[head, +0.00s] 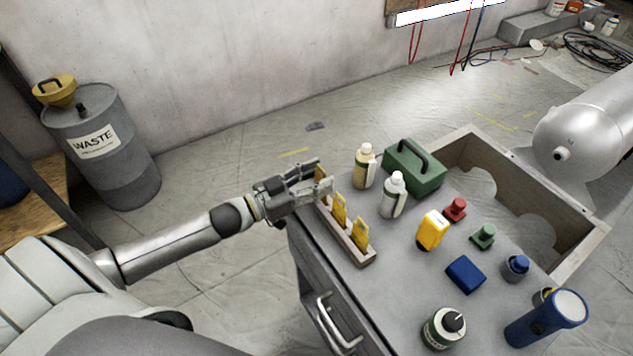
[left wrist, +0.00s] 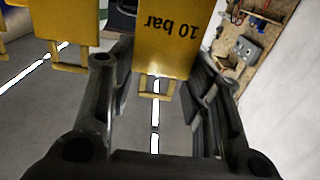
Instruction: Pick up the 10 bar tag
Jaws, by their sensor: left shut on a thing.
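The yellow 10 bar tag (left wrist: 168,45) fills the top middle of the left wrist view, its lettering upside down there. My left gripper (head: 325,174) is shut on this tag, with a finger on either side of it. In the head view the tag (head: 320,172) is partly hidden by the fingers, at the far end of a wooden rack (head: 352,249). I cannot tell whether its foot still sits in the rack. Two more yellow tags (head: 340,209) (head: 360,234) stand in the rack on the near side. My right gripper is not in view.
The grey cart top (head: 400,285) holds a cream bottle (head: 364,168), a white bottle (head: 393,196), a green toolbox (head: 415,170), a yellow item (head: 432,231), a blue block (head: 465,274) and a blue flashlight (head: 545,318). A waste drum (head: 105,150) stands at the left wall.

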